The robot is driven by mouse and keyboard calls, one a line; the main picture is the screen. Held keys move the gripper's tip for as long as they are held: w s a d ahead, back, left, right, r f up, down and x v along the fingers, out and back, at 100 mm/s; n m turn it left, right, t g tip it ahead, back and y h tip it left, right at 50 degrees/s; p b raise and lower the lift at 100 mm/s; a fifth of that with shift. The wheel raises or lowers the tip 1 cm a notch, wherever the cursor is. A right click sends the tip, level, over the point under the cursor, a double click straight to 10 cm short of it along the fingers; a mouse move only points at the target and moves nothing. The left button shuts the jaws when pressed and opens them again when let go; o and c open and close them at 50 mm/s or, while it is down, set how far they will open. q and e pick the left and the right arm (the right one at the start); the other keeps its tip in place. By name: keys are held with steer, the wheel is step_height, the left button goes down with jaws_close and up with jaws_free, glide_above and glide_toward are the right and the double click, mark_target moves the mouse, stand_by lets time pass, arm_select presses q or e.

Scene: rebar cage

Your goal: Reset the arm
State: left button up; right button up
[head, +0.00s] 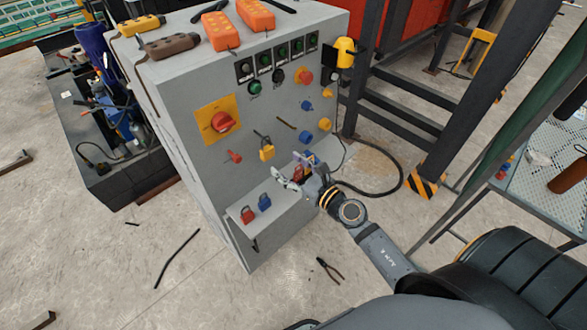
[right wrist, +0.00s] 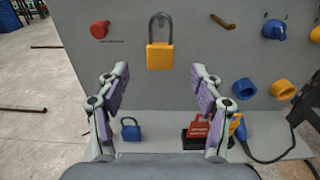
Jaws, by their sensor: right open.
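My right gripper (head: 291,168) is open and empty in front of the grey control cabinet (head: 185,125), above its small shelf. In the right wrist view its two fingers (right wrist: 160,88) are spread wide. A yellow padlock (head: 266,152) hangs on the cabinet face; in the right wrist view it shows (right wrist: 160,56) ahead of and above the gap between the fingers, apart from them. My left gripper is not in view.
The cabinet face carries a red rotary switch (head: 222,122) on a yellow plate and several buttons. Orange remote controls (head: 220,30) lie on top. A black cable (head: 395,188) loops at the right. Pliers (head: 329,270) lie on the open floor.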

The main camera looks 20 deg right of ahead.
steer(key=shift+v, duration=1.2)
steer(key=s+d+f+m+g+h, duration=0.2)
steer(key=s+d+f+m, duration=0.15)
steer(key=f+m, duration=0.6)
steer(key=s+d+f+m+g+h, duration=0.2)
steer(key=s+d+f+m+h, duration=0.3)
steer(key=f, duration=0.7)
steer(key=s+d+f+m+g, duration=0.1)
steer(key=d+f+m+g, duration=0.15)
steer(key=f+m, duration=0.7)
steer(key=s+a+f+m+g, duration=0.1)
steer(key=s+f+m+g, duration=0.3)
steer(key=s+f+m, duration=0.4)
steer(key=s+a+f+m+g, duration=0.2)
steer(key=s+f+m+g, duration=0.2)
steer(key=s+f, duration=0.9)
steer(key=s+m, duration=0.3)
steer(key=s, duration=0.5)
steer(key=shift+a+m+g, duration=0.15)
steer(key=shift+m+g, duration=0.2)
steer(key=shift+m, duration=0.05)
